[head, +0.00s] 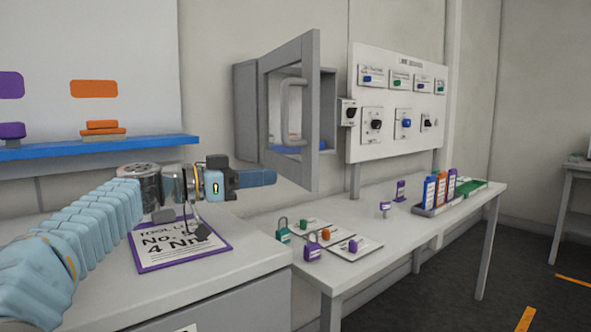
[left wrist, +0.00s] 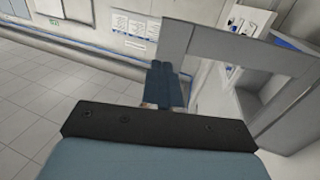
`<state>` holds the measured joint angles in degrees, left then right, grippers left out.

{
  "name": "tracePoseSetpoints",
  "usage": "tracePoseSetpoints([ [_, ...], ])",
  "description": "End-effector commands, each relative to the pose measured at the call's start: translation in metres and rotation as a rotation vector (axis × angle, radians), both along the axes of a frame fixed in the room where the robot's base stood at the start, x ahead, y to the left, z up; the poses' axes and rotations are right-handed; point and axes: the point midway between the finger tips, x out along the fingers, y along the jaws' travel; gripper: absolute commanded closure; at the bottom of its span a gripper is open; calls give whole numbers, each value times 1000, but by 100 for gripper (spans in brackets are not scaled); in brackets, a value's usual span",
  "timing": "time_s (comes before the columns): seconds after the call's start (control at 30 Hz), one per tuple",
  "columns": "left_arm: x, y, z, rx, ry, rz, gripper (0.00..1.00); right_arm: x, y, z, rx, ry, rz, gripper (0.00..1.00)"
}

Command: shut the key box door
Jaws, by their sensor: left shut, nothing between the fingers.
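The grey key box (head: 329,105) is fixed to the wall, with its door standing open. The door (head: 304,160) is a grey frame with a clear middle and a light upright handle (head: 283,112). My left gripper (head: 270,177) is shut and empty, fingers pointing right, just beside the door's lower part in the head view. I cannot tell whether it touches the door. In the left wrist view the shut blue fingers (left wrist: 165,84) lie close to the left end of the grey door frame (left wrist: 225,40). My right gripper is not in view.
A white table (head: 420,205) holds several padlocks, cards and a tray of coloured tags (head: 440,190). A switch panel (head: 398,100) stands right of the box. A counter (head: 90,250) with a purple-edged sheet (head: 175,243) lies under my left arm. A blue shelf (head: 60,151) is at left.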

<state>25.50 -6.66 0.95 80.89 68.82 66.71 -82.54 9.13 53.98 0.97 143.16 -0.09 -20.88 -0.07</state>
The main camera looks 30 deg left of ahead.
Motion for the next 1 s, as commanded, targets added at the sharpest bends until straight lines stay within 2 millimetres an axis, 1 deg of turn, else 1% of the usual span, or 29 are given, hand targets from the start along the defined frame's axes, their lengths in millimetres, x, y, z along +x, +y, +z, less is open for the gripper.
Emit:
tracePoseSetpoints([
  [0.03, 8, -8, 3, 0, 1, -4, 100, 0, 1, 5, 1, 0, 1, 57],
  [0.2, 34, -27, 3, -1, 1, -2, 100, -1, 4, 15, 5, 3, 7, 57],
  [0.4, 51, -41, 2, 0, 0, 0, 100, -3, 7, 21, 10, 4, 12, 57],
  [0.6, 56, -45, 0, -1, -1, 1, 100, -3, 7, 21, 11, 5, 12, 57],
  [0.87, 56, -44, 0, -1, -1, 1, 100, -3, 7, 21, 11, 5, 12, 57],
  [1.0, 56, -45, -1, 2, -1, 13, 100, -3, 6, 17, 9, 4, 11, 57],
])
